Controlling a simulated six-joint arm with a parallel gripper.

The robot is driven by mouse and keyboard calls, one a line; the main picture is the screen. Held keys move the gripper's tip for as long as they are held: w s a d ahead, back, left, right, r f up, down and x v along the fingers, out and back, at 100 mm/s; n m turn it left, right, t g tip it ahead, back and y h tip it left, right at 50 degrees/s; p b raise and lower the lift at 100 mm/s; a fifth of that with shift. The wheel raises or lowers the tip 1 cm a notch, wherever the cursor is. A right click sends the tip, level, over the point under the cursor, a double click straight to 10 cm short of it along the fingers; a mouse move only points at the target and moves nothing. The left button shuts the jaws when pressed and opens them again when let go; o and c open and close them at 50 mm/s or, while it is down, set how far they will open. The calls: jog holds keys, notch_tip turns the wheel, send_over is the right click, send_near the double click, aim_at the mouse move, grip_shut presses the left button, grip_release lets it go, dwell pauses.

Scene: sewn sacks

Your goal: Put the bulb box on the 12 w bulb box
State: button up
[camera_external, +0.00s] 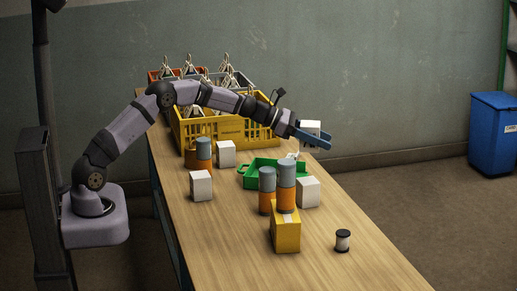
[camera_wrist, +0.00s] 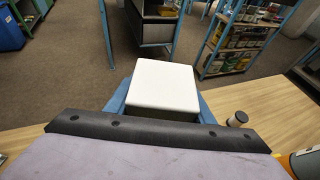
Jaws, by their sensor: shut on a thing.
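My gripper (camera_external: 313,134) is shut on a white bulb box (camera_external: 311,127) and holds it in the air above the far right side of the table. In the wrist view the held box (camera_wrist: 163,86) sits between the blue fingers (camera_wrist: 162,104). Three similar white boxes stand on the table: one beside the yellow crate (camera_external: 225,154), one at the left edge (camera_external: 201,186), and one right of the orange cans (camera_external: 308,192). Their labels are too small to read, so I cannot tell which is the 12 w bulb box.
A green tray (camera_external: 262,184) lies mid-table. Orange-and-grey cans (camera_external: 286,187) stand before it, one atop a yellow box (camera_external: 286,235). A small dark-capped jar (camera_external: 343,241) stands front right. Yellow crate (camera_external: 196,134) holds sacks. The front left table is clear.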

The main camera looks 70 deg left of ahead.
notch_tip(320, 180, down, 10)
jog(key=shift+f, duration=0.15)
dwell(0.8)
jog(key=shift+f, duration=0.1)
jog(key=shift+f, duration=0.1)
jog(key=o, duration=1.1)
jog(key=b+v, duration=0.2)
jog(key=v, duration=1)
